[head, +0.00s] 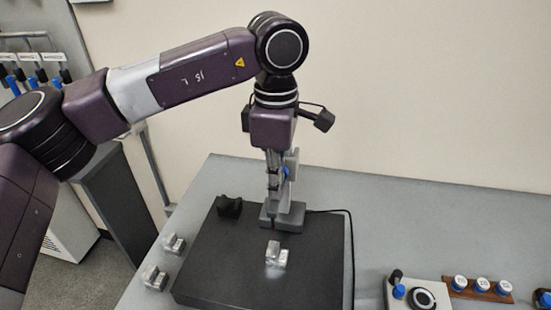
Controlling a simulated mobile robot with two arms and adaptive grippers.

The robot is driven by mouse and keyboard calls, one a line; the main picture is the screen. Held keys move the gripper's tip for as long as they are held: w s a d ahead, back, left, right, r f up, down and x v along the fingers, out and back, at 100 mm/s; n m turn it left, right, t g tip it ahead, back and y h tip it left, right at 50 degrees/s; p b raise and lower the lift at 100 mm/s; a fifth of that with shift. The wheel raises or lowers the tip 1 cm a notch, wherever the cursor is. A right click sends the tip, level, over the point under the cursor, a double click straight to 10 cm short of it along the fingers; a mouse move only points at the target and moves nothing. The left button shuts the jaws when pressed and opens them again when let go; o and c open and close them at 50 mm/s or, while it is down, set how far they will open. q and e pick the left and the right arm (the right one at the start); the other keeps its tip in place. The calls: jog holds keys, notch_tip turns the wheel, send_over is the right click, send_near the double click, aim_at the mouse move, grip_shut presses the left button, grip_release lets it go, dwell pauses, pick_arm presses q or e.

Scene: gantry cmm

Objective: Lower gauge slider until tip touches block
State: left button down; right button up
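The gauge stand (292,218) has a grey base on the dark plate (215,270), with an upright column above it. A small blue part (287,172) shows partway up the column. My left gripper (273,180) points down over the stand, right at the gauge, and overlaps its upper part. I cannot tell whether its fingers are closed on the slider. The slider and tip are too small and covered to make out clearly. A shiny metal block (276,253) sits on the plate in front of the stand. My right gripper is not in view.
A black fixture (229,207) stands at the plate's back left. Small metal blocks (155,278) lie left of the plate on the table (415,225). A control box (416,294) and a wooden rack (478,289) with blue-and-white pieces stand at right. A black cable runs along the plate's right side.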

pick_arm(q)
jog(key=shift+f+b, duration=1.95)
jog(key=shift+f, duration=0.8)
jog(key=shift+f+b, duration=0.6)
jog(key=shift+f, duration=0.15)
jog(key=shift+r+p, duration=2.25)
jog(key=shift+r, duration=1.3)
jog(key=shift+f, duration=0.1)
